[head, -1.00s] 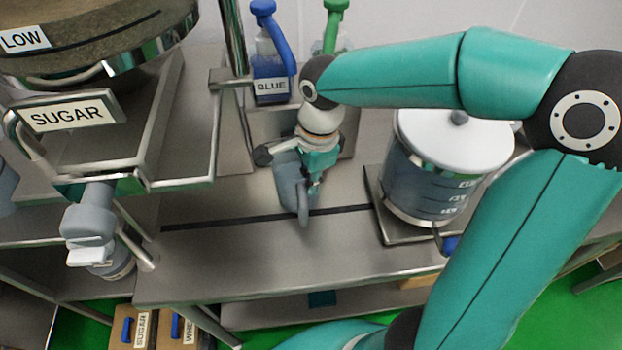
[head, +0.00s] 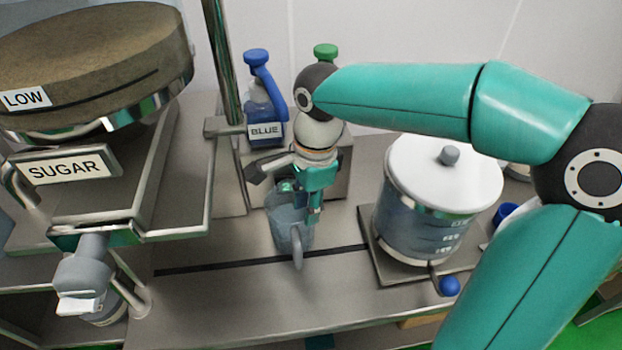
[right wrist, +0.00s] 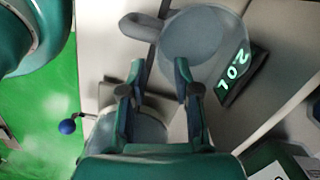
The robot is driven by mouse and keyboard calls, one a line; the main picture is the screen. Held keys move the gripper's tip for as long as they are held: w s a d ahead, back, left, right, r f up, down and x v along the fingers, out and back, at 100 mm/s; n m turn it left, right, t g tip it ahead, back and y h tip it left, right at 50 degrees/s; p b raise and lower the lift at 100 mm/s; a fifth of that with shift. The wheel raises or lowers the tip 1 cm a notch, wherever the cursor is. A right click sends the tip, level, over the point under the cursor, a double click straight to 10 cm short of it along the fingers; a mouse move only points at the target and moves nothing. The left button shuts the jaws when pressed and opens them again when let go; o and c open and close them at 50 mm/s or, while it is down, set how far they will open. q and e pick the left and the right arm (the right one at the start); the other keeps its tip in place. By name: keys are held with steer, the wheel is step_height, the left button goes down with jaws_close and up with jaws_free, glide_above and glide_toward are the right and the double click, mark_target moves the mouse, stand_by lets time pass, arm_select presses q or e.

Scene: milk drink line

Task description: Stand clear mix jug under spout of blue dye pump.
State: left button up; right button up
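The clear mix jug (head: 283,222) stands upright on the steel bench, in front of the blue dye pump (head: 265,112) with its BLUE label. The pump's spout bends down on its front right side. I cannot tell whether the jug's mouth is exactly below the spout. My right gripper (head: 312,207) is just above and beside the jug. In the right wrist view its fingers (right wrist: 159,66) are apart with nothing held between them, and the jug (right wrist: 203,45) lies just beyond the tips, handle to the left. My left gripper is not in view.
A lidded clear tank (head: 420,215) with a blue-knobbed tap stands right of the jug. The SUGAR hopper (head: 70,168) is at left. A green-topped pump (head: 326,52) is mostly hidden by my right arm. A dark panel (right wrist: 242,80) reading 2.0 L is beside the jug.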

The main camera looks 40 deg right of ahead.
steer(key=r, duration=0.6)
steer(key=shift+s+d+r, duration=0.1)
steer(key=shift+d+r, duration=0.05)
steer(key=shift+d, duration=0.15)
